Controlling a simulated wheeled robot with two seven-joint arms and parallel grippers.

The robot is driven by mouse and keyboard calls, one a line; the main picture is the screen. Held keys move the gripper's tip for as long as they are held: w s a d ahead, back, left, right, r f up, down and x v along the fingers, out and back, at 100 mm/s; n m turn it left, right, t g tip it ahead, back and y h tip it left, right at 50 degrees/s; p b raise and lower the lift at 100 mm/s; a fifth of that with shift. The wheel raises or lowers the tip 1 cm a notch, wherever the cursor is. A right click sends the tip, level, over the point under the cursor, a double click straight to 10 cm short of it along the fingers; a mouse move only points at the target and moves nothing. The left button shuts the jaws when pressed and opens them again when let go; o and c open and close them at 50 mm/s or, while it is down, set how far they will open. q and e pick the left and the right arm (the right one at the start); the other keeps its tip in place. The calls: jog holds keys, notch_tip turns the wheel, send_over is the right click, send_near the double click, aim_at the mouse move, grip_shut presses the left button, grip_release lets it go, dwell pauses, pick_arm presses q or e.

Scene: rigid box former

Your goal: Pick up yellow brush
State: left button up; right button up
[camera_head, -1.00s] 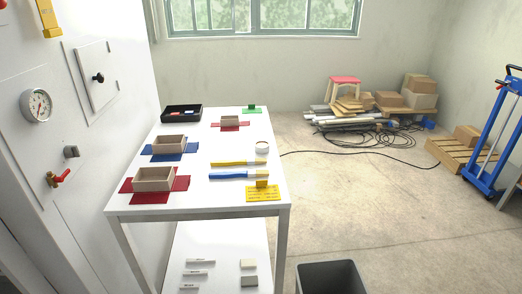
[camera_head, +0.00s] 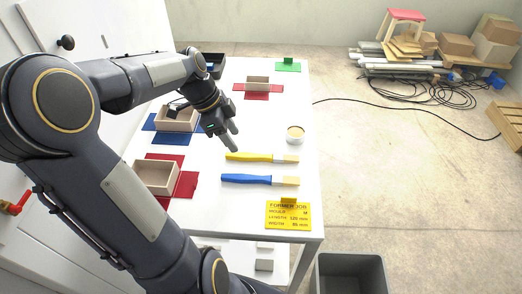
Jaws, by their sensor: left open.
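The yellow brush (camera_head: 250,157) lies flat on the white table, its handle to the left and its pale bristles to the right. My left gripper (camera_head: 231,141) is open and empty. My left arm comes in from the left and crosses over the table. My right gripper is out of view.
A blue brush (camera_head: 249,179) lies parallel, just in front of the yellow one. A small round pot (camera_head: 295,134) stands beyond the bristles. A yellow sign (camera_head: 288,215) stands at the front right. Wooden boxes (camera_head: 155,177) sit on coloured sheets at left.

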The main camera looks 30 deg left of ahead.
aim_at(244, 155)
pick_arm(q)
jog(key=shift+w+a+f+m, duration=0.2)
jog(key=shift+w+a+m, duration=0.2)
jog(key=shift+a, duration=0.2)
jog(key=shift+a+f, duration=0.15)
jog(key=shift+f, duration=0.1)
jog(key=p+x, duration=0.1)
jog(key=x, duration=0.6)
jog(key=shift+f, duration=0.25)
grip_shut()
jog(key=shift+r, duration=0.1)
jog(key=shift+w+r, duration=0.1)
jog(key=shift+r, duration=0.45)
jog(key=s+d+r+b, duration=0.2)
jog(key=s+d+r, duration=0.5)
jog(key=s+r, duration=0.4)
jog(key=shift+s+d+r, duration=0.25)
jog(key=shift+s+r, duration=0.15)
jog(key=shift+s, duration=0.1)
